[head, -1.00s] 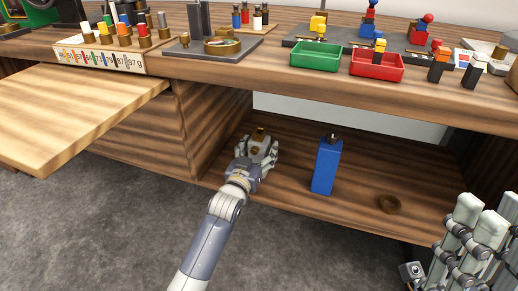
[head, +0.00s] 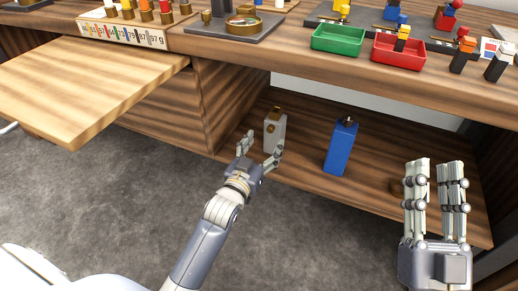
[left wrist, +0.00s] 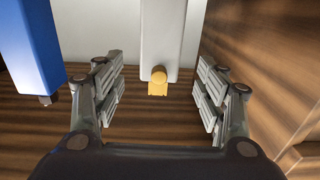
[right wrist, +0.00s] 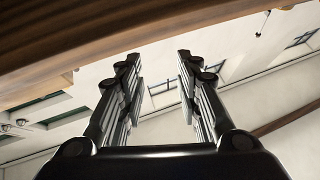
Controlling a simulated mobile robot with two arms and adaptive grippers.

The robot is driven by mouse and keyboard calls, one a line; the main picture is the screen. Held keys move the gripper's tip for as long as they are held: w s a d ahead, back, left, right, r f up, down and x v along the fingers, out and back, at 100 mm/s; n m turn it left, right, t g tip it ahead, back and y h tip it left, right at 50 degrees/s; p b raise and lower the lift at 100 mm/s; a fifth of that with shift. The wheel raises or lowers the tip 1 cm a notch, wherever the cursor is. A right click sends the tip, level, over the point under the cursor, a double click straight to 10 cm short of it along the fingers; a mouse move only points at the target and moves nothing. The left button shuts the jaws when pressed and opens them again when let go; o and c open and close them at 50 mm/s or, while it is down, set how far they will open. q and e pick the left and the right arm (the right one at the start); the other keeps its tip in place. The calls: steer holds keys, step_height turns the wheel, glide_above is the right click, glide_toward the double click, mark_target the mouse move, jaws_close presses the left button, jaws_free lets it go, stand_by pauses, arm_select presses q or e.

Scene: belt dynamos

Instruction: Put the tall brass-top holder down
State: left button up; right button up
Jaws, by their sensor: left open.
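The tall brass-top holder (head: 274,134), a pale grey box with brass on its top, stands upright on the lower shelf, left of the blue box. Its pale body (left wrist: 160,35) and brass piece (left wrist: 158,80) show in the left wrist view. My left gripper (head: 261,148) is open, in front of the holder, its fingers spread with clear gaps to either side of it in the left wrist view. My right gripper (head: 435,172) is open and empty in front of the shelf's right part.
A blue box (head: 341,147) with a dark top knob stands on the shelf, right of the holder. The worktop above carries a green tray (head: 338,41) and a red tray (head: 399,54). A wooden board (head: 95,85) juts out left.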

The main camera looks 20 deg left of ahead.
arm_select(q)
steer(key=s+d+r+m+t+h, duration=0.1)
steer(key=s+d+r, duration=0.3)
steer(key=s+r, duration=0.4)
steer(key=s+d+r+m+t+h, duration=0.1)
steer(key=s+d+r+h, duration=0.3)
steer(key=s+r, duration=0.4)
step_height(320, 180, up, 2)
steer(key=shift+s+r+m+t, duration=0.15)
steer(key=shift+m+t, duration=0.15)
steer(key=shift+t, duration=0.6)
arm_select(e)
steer(key=w+f+g, duration=0.1)
steer(key=f+g, duration=0.1)
steer(key=f, duration=0.1)
steer(key=shift+w+h, duration=0.3)
steer(key=shift+w, duration=0.05)
arm_select(q)
steer(key=shift+d+p, duration=0.1)
steer(key=shift+p, duration=0.25)
